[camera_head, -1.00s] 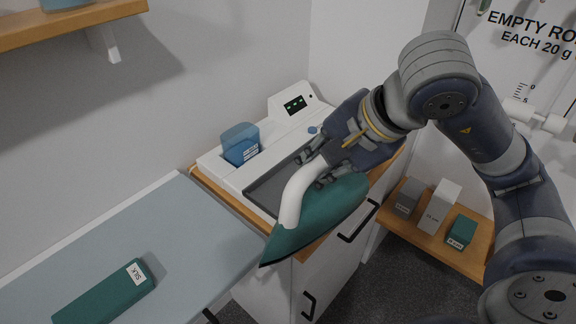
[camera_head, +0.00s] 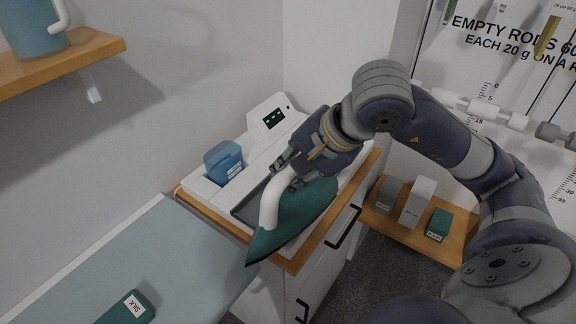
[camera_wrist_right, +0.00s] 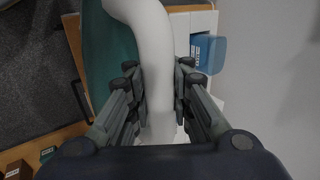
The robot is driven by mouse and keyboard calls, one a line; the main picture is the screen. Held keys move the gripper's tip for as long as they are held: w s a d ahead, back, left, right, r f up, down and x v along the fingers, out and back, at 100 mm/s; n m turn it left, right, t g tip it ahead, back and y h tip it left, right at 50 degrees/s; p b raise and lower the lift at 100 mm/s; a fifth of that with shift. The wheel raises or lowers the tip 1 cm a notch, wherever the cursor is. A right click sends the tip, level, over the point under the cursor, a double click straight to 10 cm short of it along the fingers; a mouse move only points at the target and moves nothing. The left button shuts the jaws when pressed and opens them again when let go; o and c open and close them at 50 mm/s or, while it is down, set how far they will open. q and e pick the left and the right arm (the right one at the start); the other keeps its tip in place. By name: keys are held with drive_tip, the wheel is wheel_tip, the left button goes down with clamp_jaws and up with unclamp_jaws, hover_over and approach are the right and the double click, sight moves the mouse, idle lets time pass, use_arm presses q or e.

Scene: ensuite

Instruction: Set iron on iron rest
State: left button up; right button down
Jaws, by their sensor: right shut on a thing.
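The iron (camera_head: 303,213) has a teal body and a white handle, its pointed tip toward the lower left in the head view. My right gripper (camera_head: 288,172) is shut on the handle. The right wrist view shows the fingers (camera_wrist_right: 157,92) on both sides of the white handle, with the teal body (camera_wrist_right: 108,50) behind. The iron rest seems to be the grey recess (camera_head: 245,208) in the white unit on the cabinet. The iron covers part of it; I cannot tell whether they touch. My left gripper is not in view.
A blue container (camera_head: 222,165) stands in the white unit, near a small display (camera_head: 272,118). The ironing board (camera_head: 150,255) at lower left carries a teal block labelled SILK (camera_head: 128,308). Several small boxes stand on a low wooden shelf (camera_head: 385,222) at right. A wooden shelf (camera_head: 85,55) juts out upper left.

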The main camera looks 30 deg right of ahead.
drive_tip(key=shift+w+d+r, duration=0.1)
drive_tip(key=shift+w+d, duration=0.1)
drive_tip(key=shift+w, duration=0.05)
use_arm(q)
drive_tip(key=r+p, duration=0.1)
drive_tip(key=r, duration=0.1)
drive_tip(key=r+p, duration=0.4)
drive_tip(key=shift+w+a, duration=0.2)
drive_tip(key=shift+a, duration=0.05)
use_arm(e)
drive_tip(key=w+d+f, duration=0.4)
drive_tip(key=w+d, duration=0.4)
drive_tip(key=w, duration=0.2)
drive_tip(key=shift+f, duration=0.35)
drive_tip(key=shift+w, duration=0.1)
drive_tip(key=shift+f, duration=0.15)
drive_tip(key=c, duration=1.4)
unclamp_jaws()
drive_tip(key=shift+f, duration=0.1)
drive_tip(key=shift+c, duration=0.2)
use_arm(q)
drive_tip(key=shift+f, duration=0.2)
